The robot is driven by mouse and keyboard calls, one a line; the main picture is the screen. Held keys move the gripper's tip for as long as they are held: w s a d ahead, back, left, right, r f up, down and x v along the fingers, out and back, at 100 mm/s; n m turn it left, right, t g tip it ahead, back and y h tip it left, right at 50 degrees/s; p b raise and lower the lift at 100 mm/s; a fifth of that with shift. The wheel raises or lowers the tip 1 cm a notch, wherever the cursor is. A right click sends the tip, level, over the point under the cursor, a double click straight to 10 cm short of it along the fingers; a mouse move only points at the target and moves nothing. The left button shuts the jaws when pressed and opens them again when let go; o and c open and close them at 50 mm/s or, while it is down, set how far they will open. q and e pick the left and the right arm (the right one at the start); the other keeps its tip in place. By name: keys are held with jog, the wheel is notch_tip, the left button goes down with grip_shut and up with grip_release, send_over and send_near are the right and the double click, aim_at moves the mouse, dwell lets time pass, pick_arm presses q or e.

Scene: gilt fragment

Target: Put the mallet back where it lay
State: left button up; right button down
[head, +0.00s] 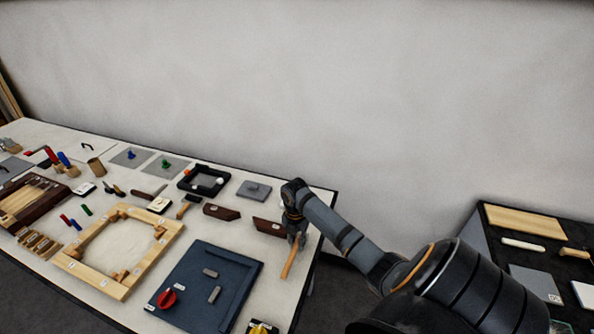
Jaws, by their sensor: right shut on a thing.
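My right gripper (297,240) reaches in from the right over the right end of the long white table. It is shut on a tool with a light wooden handle, which I take to be the mallet (289,264). The handle slants down and to the left from the fingers. The mallet's head is hidden or too small to make out, and I cannot tell whether the handle touches the table. My left gripper is not in view.
Near the gripper are a dark red-brown block (268,227), a dark blue board (180,299) with a red knob, and a grey plate (254,190). A wooden frame (76,269) lies left. A dark table (482,220) stands at right beyond a gap. A white wall closes the back.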

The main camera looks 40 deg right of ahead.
jog(key=shift+f, duration=0.4)
jog(key=c, duration=1.3)
grip_release()
jog(key=shift+r, duration=0.1)
jog(key=shift+r, duration=0.5)
jog(key=r+b, duration=0.1)
jog(key=r, duration=0.5)
jog(key=r+b, duration=0.1)
jog(key=r, duration=0.2)
jog(key=shift+w+d+r+b, duration=0.15)
jog(key=shift+w+b, duration=0.15)
jog(key=shift+w, duration=0.05)
notch_tip(320, 180, up, 2)
jog(key=shift+r+p, duration=0.2)
jog(key=shift+p, duration=0.6)
jog(key=shift+f, duration=0.1)
